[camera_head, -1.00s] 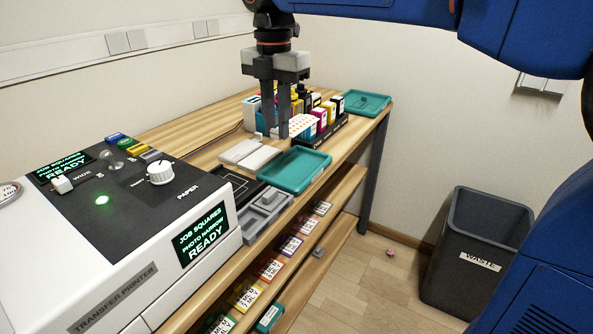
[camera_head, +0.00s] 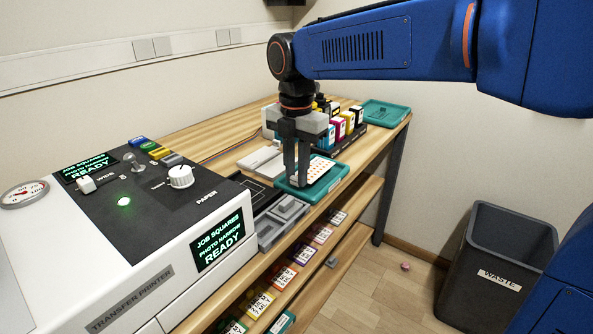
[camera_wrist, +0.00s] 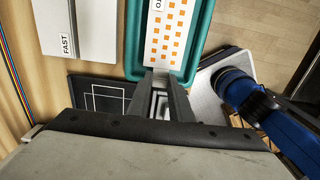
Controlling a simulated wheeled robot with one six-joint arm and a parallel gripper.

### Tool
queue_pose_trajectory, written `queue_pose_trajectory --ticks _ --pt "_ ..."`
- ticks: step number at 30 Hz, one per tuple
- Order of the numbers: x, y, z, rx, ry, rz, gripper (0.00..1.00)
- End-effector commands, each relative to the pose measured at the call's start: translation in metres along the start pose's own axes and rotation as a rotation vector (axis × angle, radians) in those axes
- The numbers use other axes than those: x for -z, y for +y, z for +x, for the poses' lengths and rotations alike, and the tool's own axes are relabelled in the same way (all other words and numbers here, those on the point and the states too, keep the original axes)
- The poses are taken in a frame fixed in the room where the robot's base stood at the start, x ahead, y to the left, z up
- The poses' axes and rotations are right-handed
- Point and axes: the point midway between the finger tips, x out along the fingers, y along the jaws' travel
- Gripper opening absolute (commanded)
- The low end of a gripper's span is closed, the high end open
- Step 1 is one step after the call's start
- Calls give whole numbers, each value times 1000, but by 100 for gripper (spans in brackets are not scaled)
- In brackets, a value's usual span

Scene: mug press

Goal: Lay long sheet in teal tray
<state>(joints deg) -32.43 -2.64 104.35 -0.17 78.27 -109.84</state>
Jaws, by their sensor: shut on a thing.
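The long sheet, white with orange squares, shows in the head view (camera_head: 319,170) and in the wrist view (camera_wrist: 168,32). My gripper (camera_head: 298,184) is shut on its near end; the fingertips also show in the wrist view (camera_wrist: 160,78). The sheet is over the near teal tray (camera_head: 338,180), lengthwise within its outline. The tray's rim shows on both sides of the sheet in the wrist view (camera_wrist: 203,35). I cannot tell whether the sheet touches the tray floor. My fingers hide part of the tray.
A white printer (camera_head: 150,235) stands in front at the left. A flat pale block (camera_wrist: 72,28) and a dark outlined plate (camera_wrist: 100,97) lie beside the tray. Ink boxes (camera_head: 340,126) and a second teal tray (camera_head: 385,114) stand behind. A waste bin (camera_head: 497,265) is on the floor.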

Motion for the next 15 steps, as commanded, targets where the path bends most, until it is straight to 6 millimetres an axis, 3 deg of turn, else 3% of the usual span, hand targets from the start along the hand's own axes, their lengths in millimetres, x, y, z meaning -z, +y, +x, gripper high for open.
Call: queue_pose_trajectory --ticks 15 --pt "0 0 8 0 0 0 0"
